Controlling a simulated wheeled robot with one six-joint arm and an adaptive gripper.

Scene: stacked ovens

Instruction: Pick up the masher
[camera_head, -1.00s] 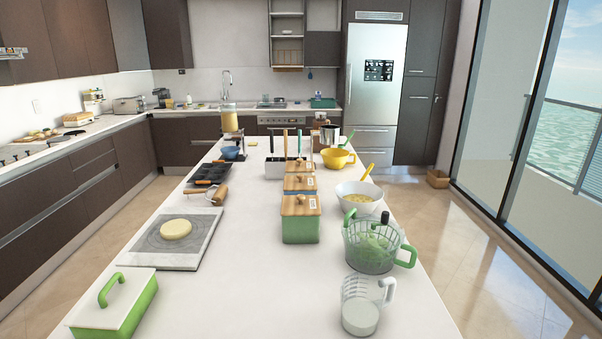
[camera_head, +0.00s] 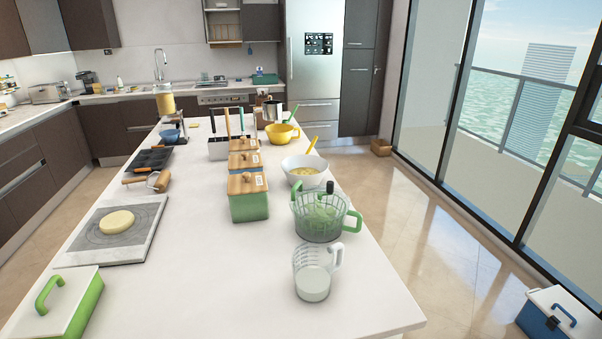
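I cannot tell for certain which thing is the masher. A utensil holder (camera_head: 219,150) stands toward the far part of the white island, with several long handles rising from it; their lower ends are hidden. A wooden-handled tool (camera_head: 158,181) lies at the island's left side, behind the pastry mat, too small to make out fully. My gripper is not in view.
The white island (camera_head: 215,300) has a clear near-middle surface. On it are a dough mat (camera_head: 145,240), green lidded box (camera_head: 60,310), canisters (camera_head: 248,203), green-handled clear bowl (camera_head: 318,217), measuring jug (camera_head: 313,280) and white bowl (camera_head: 304,172). Open floor (camera_head: 440,250) lies right.

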